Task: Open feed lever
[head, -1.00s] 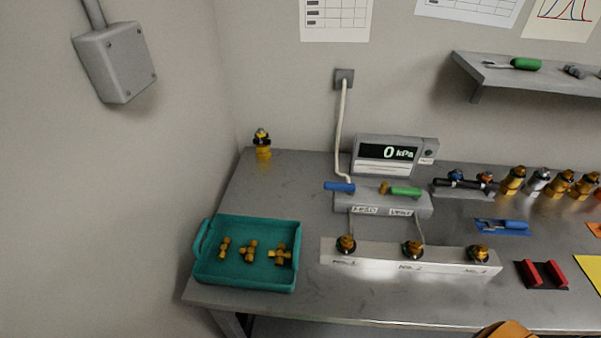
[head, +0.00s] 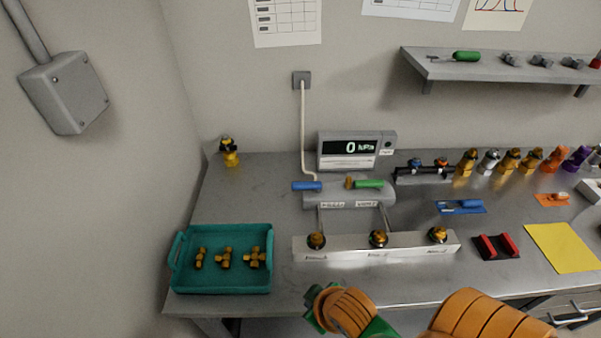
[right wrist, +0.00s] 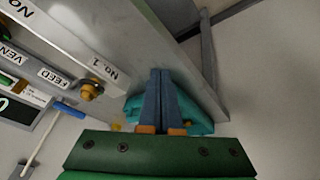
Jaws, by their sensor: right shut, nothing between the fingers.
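The feed lever has a blue handle (head: 307,186) at the left end of the grey valve block (head: 350,199), lying sideways above the FEED label. It also shows in the right wrist view as a blue bar (right wrist: 68,110) at lower left. The green handle (head: 369,184) sits on the vent side. My right gripper (right wrist: 160,72) is shut and empty, with its fingers together over the bench's front area, apart from the lever. In the head view only my orange and green right arm shows at the bottom; its fingertips are not visible. My left gripper is out of view.
A gauge (head: 357,151) reading 0 kPa stands behind the block. A silver manifold (head: 408,244) with three brass fittings lies in front of it. A teal tray (head: 178,274) with brass fittings is at left. Bare bench lies between tray and block.

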